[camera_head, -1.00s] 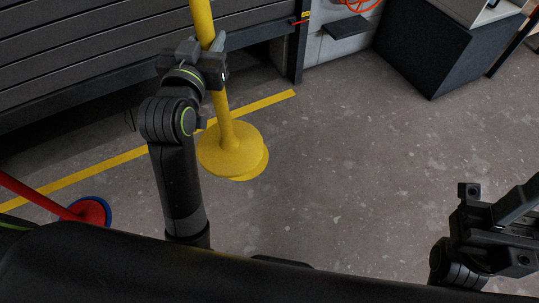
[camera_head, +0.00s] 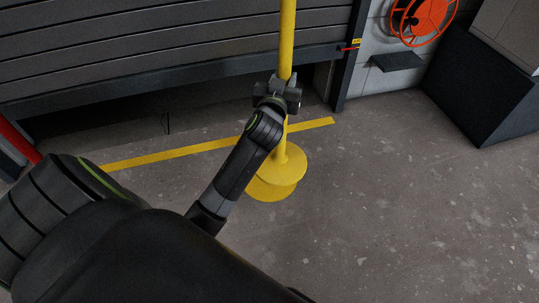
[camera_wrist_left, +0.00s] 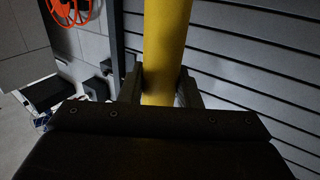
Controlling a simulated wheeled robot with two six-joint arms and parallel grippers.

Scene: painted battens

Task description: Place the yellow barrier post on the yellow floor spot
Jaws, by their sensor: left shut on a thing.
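The yellow barrier post (camera_head: 287,45) stands about upright in the head view, with its round base (camera_head: 287,163) low down. The yellow floor spot (camera_head: 270,190) shows below and slightly left of that base, partly hidden by it. The two overlap in the picture; I cannot tell whether the base touches the floor. My left gripper (camera_head: 281,92) is shut on the post's pole, well above the base. In the left wrist view the pole (camera_wrist_left: 165,50) runs between the two fingers. My right gripper is out of view.
A yellow floor line (camera_head: 210,146) runs behind the spot, in front of a grey shutter (camera_head: 150,50). A red post (camera_head: 18,140) is at the left edge. A dark cabinet (camera_head: 480,90) and an orange reel (camera_head: 420,18) are at the right. The floor at right is clear.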

